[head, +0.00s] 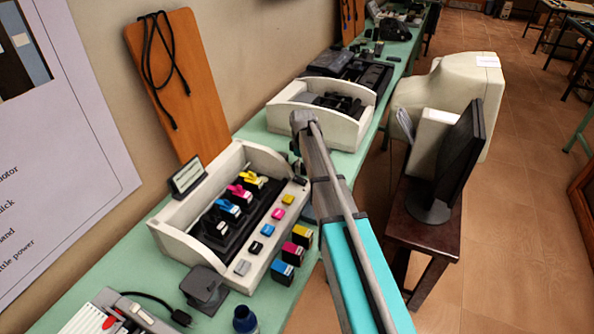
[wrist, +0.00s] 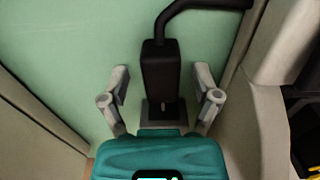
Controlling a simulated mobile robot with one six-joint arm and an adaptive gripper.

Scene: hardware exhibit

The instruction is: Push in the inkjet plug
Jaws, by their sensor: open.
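A black plug (wrist: 160,72) with a thick black cable leading to the upper right shows in the wrist view over the green tabletop. A dark grey socket piece (wrist: 158,112) lies just below it, and a thin light strip, perhaps a prong, shows between them. My gripper (wrist: 161,84) is open, with one finger on each side of the plug's lower end and a gap on both sides. In the head view the white inkjet unit (head: 174,236) with coloured cartridges stands on the green table. My arm hides the plug and gripper there.
Pale walls (wrist: 265,110) stand close on the right and left of my gripper in the wrist view. A second white case (head: 284,118) stands farther along the table. Several ink cartridges (head: 282,272) and a blue bottle (head: 245,319) stand near the front edge.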

